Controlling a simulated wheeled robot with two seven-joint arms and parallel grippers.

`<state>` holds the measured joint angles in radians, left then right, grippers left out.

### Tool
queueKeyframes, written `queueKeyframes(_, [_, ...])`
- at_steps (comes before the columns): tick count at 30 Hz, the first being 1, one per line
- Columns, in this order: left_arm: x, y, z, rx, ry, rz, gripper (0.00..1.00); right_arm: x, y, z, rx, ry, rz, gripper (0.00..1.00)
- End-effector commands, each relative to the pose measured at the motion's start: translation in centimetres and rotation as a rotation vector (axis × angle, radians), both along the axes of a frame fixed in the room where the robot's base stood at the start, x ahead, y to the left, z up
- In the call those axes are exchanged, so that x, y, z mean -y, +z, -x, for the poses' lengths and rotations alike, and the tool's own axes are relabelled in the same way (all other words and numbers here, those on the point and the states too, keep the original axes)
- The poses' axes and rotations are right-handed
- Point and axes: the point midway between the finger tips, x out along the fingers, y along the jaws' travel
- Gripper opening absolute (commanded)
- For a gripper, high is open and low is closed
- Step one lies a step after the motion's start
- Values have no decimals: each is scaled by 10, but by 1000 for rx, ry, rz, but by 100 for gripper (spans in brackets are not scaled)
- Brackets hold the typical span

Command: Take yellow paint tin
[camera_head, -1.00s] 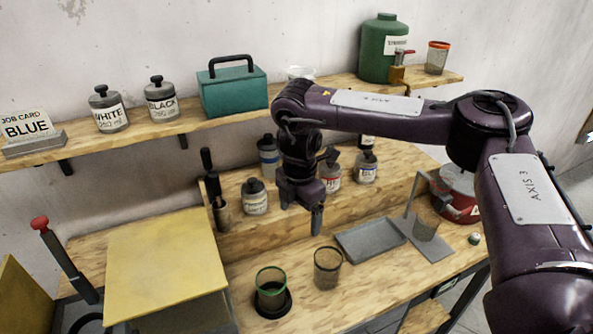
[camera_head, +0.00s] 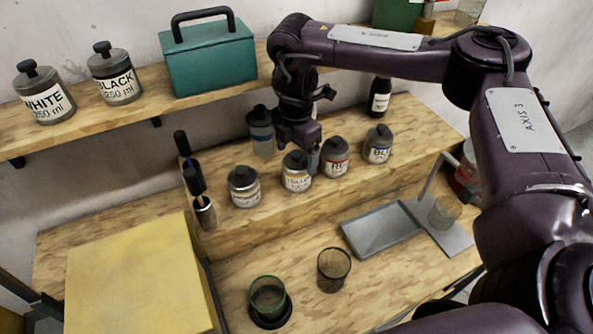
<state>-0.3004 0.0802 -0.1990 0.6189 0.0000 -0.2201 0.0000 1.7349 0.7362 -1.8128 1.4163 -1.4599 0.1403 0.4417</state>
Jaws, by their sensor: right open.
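The yellow paint tin (camera_head: 297,182) is a small grey tin with a dark lid and a yellowish label. It stands upright on the raised wooden step between a grey tin (camera_head: 244,192) and the red-labelled tin (camera_head: 336,163). My right gripper (camera_head: 307,155) points down, open, just behind and above the yellow tin's lid in the picture. One finger shows close to the tin's right side. I cannot tell whether it touches. Nothing is seen between the fingers. My left gripper is out of view.
A blue-labelled tin (camera_head: 378,146), a clear bottle with a blue band (camera_head: 261,134) and a dark bottle (camera_head: 379,97) stand nearby. Brushes (camera_head: 195,180) stand at the step's left.

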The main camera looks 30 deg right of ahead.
Motion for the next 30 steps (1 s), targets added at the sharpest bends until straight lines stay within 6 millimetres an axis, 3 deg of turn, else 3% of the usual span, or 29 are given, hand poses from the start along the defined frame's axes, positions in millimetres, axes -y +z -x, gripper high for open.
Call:
queueKeyframes(9, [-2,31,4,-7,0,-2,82,3,-34,-1,-5,0,2,87])
queueKeyframes(15, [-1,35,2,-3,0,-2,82,2,-57,-2,-1,0,0,87])
queueKeyframes(21, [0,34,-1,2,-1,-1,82,2,-59,-2,1,0,0,87])
queueKeyframes(30, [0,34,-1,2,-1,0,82,2,-59,-2,1,0,0,50])
